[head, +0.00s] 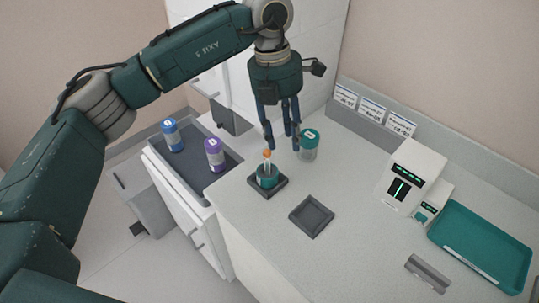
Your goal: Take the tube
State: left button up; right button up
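A small tube with an orange cap (267,154) stands upright in a round teal holder (266,180) on a dark square base (257,191) on the counter. My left gripper (282,143) points down just above and slightly right of the orange cap in the head view. Its fingers are apart with nothing seen between them. I cannot tell how high the fingertips are above the cap. My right gripper is not in view.
A clear jar with a teal lid (309,140) stands close to the right of the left fingers. An empty dark square tray (311,216), a white device (408,178) and a teal tray (484,250) lie rightward. Purple (214,154) and blue (172,135) containers stand at left.

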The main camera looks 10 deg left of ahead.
aim_at(267, 152)
pick_arm(q)
jog(key=shift+n+y, duration=0.3)
jog(key=shift+y, duration=0.6)
jog(key=a, duration=0.1)
jog(key=a+r, duration=0.1)
jog(key=a, duration=0.1)
jog(key=w+a, duration=0.1)
jog(key=shift+w+a+r, duration=0.1)
jog(key=shift+a+r, duration=0.1)
notch_tip(267, 152, down, 4)
jog(key=shift+a+f+p, duration=0.1)
jog(key=shift+f+p, duration=0.1)
jog(key=shift+p, duration=0.7)
jog(key=shift+f, duration=0.3)
jog(key=shift+f+p, duration=0.2)
jog(key=shift+p, duration=0.2)
jog(key=f, duration=0.1)
jog(key=f+p, duration=0.1)
jog(key=f, duration=0.1)
jog(key=f+p, duration=0.1)
jog(key=shift+s+d+f, duration=0.2)
jog(key=shift+s, duration=0.05)
jog(key=shift+f, duration=0.2)
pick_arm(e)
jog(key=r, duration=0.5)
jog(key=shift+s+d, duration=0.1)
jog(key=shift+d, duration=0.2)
